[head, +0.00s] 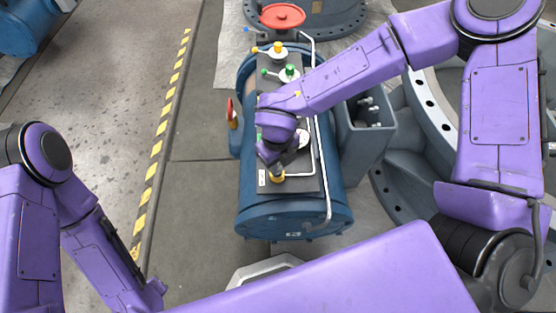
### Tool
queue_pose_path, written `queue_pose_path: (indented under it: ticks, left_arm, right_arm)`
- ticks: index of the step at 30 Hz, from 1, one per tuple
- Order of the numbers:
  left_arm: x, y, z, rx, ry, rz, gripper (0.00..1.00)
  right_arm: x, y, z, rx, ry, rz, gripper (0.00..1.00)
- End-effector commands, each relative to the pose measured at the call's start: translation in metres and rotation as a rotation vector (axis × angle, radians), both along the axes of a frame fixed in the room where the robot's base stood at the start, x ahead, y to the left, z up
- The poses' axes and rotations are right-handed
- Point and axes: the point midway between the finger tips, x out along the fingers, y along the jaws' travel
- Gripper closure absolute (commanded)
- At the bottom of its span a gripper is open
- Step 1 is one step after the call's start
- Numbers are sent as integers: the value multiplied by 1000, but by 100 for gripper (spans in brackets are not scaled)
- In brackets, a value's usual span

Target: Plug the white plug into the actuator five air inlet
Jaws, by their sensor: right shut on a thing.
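A blue cylindrical actuator (330,205) lies lengthwise in the middle, with a dark panel (310,182) along its top. My right gripper (274,168) points down over the near left part of this panel. It is shut on a small part that its fingers mostly hide, so I cannot tell its colour. A yellow fitting (278,179) shows right at the fingertips; I cannot tell whether they touch it. I cannot make out the white plug or which opening is the air inlet. My left arm comes in at the lower left, and its gripper is out of view.
Round fittings with yellow (278,47) and green (290,70) tops stand farther up the panel. A white pipe (321,165) runs along its right side. A red handwheel (282,16) stands behind. A grey box (365,125) and large flange (432,110) are at right.

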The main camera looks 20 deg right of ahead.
Motion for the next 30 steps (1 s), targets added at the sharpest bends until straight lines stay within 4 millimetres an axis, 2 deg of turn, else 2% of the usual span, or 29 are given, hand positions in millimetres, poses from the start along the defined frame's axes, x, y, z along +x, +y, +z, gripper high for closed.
queue_pose_path:
  ticks: [30]
  left_arm:
    - [0,0,8,0,0,0,57]
  right_arm:
    - [0,0,-4,0,0,0,100]
